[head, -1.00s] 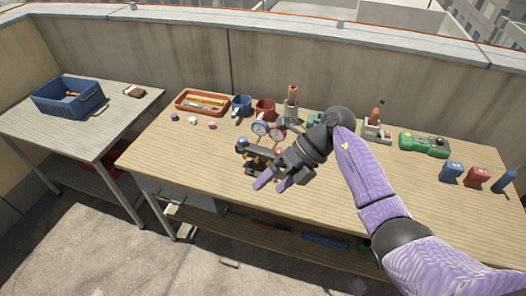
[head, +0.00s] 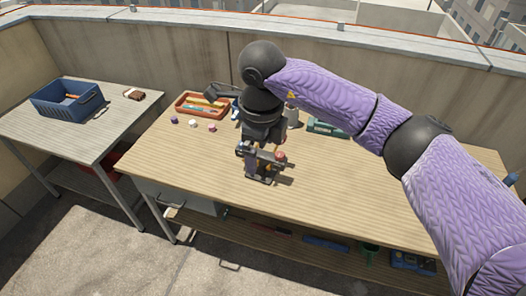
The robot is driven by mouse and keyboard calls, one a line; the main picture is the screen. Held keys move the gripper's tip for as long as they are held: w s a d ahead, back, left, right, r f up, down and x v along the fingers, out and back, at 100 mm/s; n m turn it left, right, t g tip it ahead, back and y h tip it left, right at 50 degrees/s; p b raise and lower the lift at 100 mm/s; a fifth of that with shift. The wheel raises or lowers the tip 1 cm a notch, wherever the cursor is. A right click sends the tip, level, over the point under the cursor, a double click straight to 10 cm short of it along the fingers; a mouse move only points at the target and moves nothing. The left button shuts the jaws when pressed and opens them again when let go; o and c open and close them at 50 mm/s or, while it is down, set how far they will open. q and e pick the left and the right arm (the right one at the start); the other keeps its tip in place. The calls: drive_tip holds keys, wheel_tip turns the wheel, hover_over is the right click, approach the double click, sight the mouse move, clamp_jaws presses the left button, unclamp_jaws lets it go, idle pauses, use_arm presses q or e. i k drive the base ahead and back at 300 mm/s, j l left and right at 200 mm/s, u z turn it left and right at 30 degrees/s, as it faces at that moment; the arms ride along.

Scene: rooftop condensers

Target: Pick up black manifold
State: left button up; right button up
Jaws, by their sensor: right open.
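The black manifold (head: 264,176) stands on the wooden workbench, left of its middle and near the front edge. A red knob (head: 280,155) shows at its upper right. My right gripper (head: 262,150) is open and points down right over the manifold, with its fingers at the manifold's upper part. The gripper hides much of the top, including the gauges. I cannot tell whether the fingers touch it. My left gripper is not in view.
An orange tray (head: 183,111) with pens and several small caps (head: 193,124) lie left of the manifold. A blue crate (head: 66,104) stands on the side table. The front strip is clear.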

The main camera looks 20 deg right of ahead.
sight(263, 154)
drive_tip(key=i+l, duration=0.2)
drive_tip(key=i, duration=0.25)
drive_tip(key=i+l, duration=0.15)
drive_tip(key=i, duration=0.3)
